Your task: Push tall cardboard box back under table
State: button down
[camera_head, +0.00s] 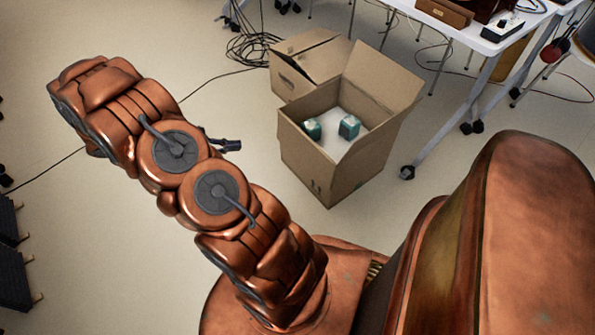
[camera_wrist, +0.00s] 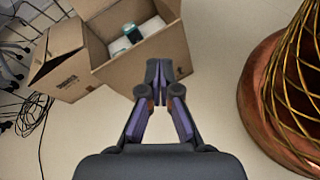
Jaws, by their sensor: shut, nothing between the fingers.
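An open tall cardboard box (camera_head: 335,175) stands upright on the floor, left of the white table's (camera_head: 515,45) near caster and clear of its top. Its flap is raised, and two teal-and-white items (camera_head: 349,126) lie inside. The box also shows in the wrist view (camera_wrist: 135,72). A second cardboard box (camera_head: 315,62) with folded flaps stands behind it and also shows in the wrist view (camera_wrist: 60,62). My gripper (camera_head: 236,145) is shut and empty, left of the open box. In the wrist view its fingertips (camera_wrist: 159,68) overlap the box's near side; contact cannot be told.
Dark cables (camera_head: 250,45) lie tangled on the floor behind the boxes. The table's leg and caster (camera_head: 407,172) stand right of the open box. Dark objects (camera_head: 12,275) stand at the left edge. The floor (camera_head: 95,225) between is mostly clear.

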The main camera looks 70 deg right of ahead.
jog(key=d+f+n+h+b, duration=0.2)
jog(key=d+f+b, duration=0.2)
jog(key=f, duration=0.6)
jog(key=d+f+n+h+b, duration=0.1)
jog(key=d+f+b, duration=0.2)
jog(key=f, duration=0.6)
jog(key=n+t+h+b, duration=0.1)
jog(key=n+h+b, duration=0.25)
jog(key=b, duration=0.25)
send_near(303, 162)
jog(key=shift+y, duration=0.25)
jog(key=b+x, duration=0.5)
jog(key=shift+d, duration=0.35)
jog(key=shift+b+x, duration=0.3)
jog(key=shift+x, duration=0.45)
jog(key=shift+d+r, duration=0.1)
jog(key=shift+r, duration=0.05)
